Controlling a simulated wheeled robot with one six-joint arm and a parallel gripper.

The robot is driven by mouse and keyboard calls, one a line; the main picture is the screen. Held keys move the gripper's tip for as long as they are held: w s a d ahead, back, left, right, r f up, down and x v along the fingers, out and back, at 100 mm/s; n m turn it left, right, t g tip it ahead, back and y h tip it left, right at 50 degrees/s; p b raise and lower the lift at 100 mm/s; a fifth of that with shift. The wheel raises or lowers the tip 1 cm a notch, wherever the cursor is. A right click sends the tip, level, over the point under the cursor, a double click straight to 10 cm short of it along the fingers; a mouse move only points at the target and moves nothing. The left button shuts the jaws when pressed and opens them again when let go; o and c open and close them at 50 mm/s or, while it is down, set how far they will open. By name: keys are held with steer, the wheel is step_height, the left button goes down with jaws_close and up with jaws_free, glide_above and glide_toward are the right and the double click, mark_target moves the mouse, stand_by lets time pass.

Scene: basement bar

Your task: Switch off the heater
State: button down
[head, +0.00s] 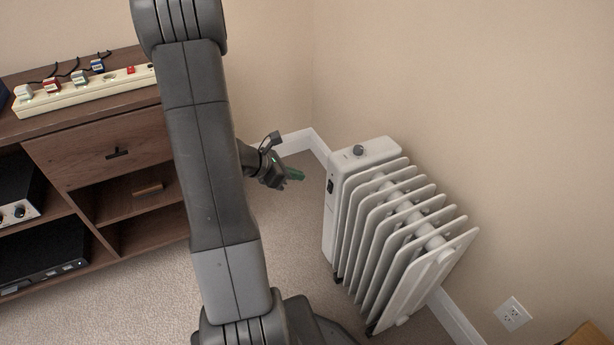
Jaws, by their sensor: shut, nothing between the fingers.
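The heater (401,232) is a white finned radiator standing on the carpet near the corner, right of centre in the head view. The state of the switch is too small to tell.
A brown wooden cabinet (105,150) stands at the left with a power strip (85,92) holding several plugs on top. Black devices (40,255) sit on its shelves. A wall outlet (512,313) is at the lower right.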

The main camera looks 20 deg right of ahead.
steer(key=v, duration=0.2)
steer(key=shift+a+r+p, duration=0.1)
steer(key=shift+r+p, duration=0.2)
steer(key=shift+r, duration=0.2)
steer(key=d+f+b, duration=0.3)
steer(key=d+f, duration=0.2)
steer(key=f, duration=0.5)
steer(key=shift+p+v, duration=0.45)
steer(key=shift+v, duration=1.6)
steer(key=shift+w+f, duration=0.1)
steer(key=shift+w, duration=0.1)
